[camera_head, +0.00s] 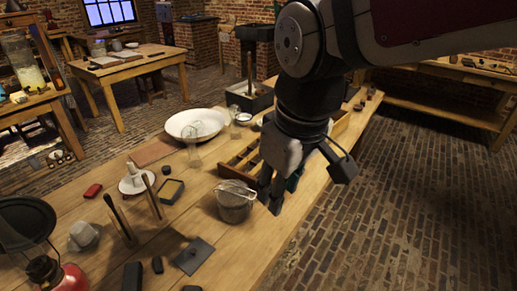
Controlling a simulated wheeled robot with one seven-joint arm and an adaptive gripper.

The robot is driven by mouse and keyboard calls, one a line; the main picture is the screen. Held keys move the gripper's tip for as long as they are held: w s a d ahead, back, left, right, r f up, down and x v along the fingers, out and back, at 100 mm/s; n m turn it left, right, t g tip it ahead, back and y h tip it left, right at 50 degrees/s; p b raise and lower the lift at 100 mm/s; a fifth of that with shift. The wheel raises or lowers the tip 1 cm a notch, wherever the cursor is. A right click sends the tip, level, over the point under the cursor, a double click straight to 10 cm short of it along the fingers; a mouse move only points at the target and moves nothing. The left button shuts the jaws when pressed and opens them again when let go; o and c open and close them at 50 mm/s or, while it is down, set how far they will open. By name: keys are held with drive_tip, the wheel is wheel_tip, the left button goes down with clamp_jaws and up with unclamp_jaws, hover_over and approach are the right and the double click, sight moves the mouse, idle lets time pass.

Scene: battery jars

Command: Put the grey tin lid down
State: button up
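My gripper (305,188) hangs over the right edge of the long wooden table (165,235), its fingers pointing down. The fingers stand apart, and I see no lid between them. A small dark greenish thing (293,182) shows among the fingers; I cannot tell what it is. A grey round tin (235,207) stands on the table just left of the gripper. A pale flat piece with a thin edge (237,189) lies across its top; I cannot tell whether this is the grey tin lid.
A wooden compartment tray (238,162) lies behind the tin. A white basin (195,124), glass jars (193,150), a white candle holder (137,182) and upright dark rods (151,195) stand farther left. A dark square plate (194,256) lies in front.

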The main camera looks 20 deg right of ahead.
drive_tip(key=s+d+m+t, duration=0.1)
drive_tip(key=s+d+m, duration=0.2)
drive_tip(key=s, duration=0.5)
drive_tip(key=shift+r+m, duration=0.25)
drive_tip(key=shift+m, duration=0.45)
drive_tip(key=shift+d+r, duration=0.1)
drive_tip(key=shift+t, duration=0.4)
wheel_tip(320, 180, up, 4)
drive_tip(key=p, duration=0.3)
